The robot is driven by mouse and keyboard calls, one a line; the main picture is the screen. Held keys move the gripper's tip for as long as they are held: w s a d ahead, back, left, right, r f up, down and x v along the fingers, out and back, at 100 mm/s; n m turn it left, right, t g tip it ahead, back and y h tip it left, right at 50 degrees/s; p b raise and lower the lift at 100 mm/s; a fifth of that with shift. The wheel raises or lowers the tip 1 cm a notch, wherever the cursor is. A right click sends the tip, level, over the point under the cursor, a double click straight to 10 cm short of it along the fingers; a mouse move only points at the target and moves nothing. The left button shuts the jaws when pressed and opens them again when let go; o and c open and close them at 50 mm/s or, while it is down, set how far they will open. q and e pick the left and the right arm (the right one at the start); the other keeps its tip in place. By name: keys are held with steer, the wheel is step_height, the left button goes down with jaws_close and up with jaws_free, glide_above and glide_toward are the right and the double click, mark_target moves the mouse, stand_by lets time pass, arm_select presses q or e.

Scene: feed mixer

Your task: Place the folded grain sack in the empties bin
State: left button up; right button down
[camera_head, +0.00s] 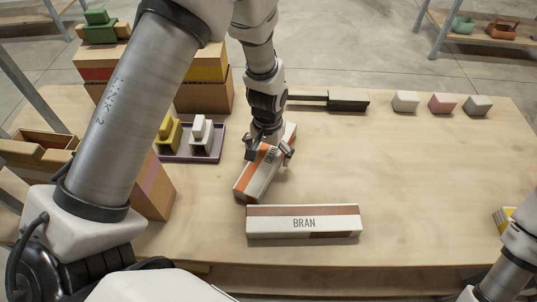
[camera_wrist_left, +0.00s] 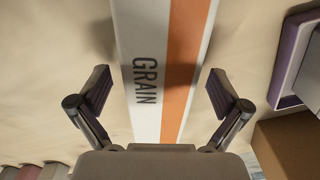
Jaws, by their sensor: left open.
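The folded grain sack (camera_head: 250,183) is a long white block with an orange stripe, lying slantwise on the table. In the left wrist view the sack (camera_wrist_left: 147,35) shows the word GRAIN and runs between my fingers. My left gripper (camera_head: 270,151) is over the sack, pointing down; its open fingers (camera_wrist_left: 160,92) stand on either side with gaps, not closed on it. An open wooden box (camera_head: 42,140) is at the left edge; I cannot tell whether it is the empties bin. My right arm shows at the lower right, its gripper out of frame.
A similar BRAN sack (camera_head: 303,222) lies just in front of the grain sack. A purple tray (camera_head: 207,155) with yellow and white pieces is to the left. Cardboard boxes (camera_head: 205,95) stand behind it. A dark scoop-like tool (camera_head: 348,100) and small blocks (camera_head: 442,103) lie at the back.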

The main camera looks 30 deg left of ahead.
arm_select(q)
steer(key=shift+s, duration=0.2)
steer(key=c, duration=1.4)
